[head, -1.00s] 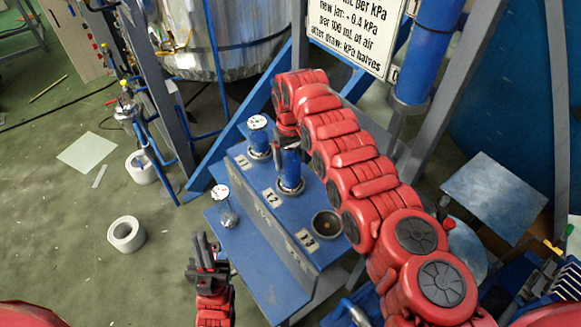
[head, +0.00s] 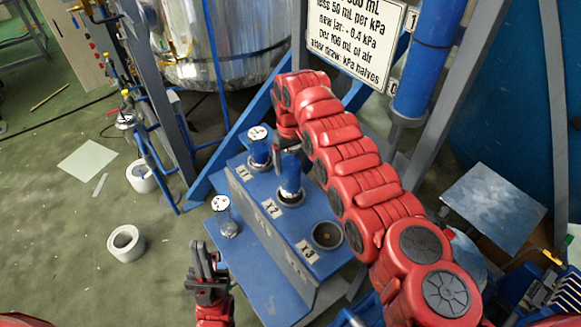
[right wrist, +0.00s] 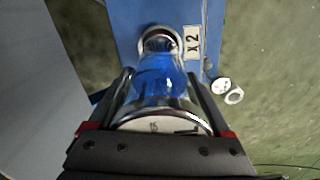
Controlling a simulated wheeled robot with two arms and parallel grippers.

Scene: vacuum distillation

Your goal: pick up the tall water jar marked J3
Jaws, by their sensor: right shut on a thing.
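My right gripper (right wrist: 160,112) is shut on a tall jar of blue water (right wrist: 160,76). The jar's pale lid has a small mark that is too unclear to read as J3. In the head view this jar (head: 290,180) is upright at the X2 place of the blue rack (head: 277,236), its top partly hidden by my right gripper (head: 288,147). I cannot tell whether its base is seated or slightly raised. My left gripper (head: 207,268) is empty, away from the rack at lower left; its finger gap is unclear.
A blue jar with a white lid (head: 259,150) stands at X1. The X3 socket (head: 327,235) is empty. A mostly clear jar (head: 227,222) stands on the lower ledge. A sign (head: 352,35) and blue cylinder (head: 425,60) are behind. White rolls (head: 125,243) lie on the floor.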

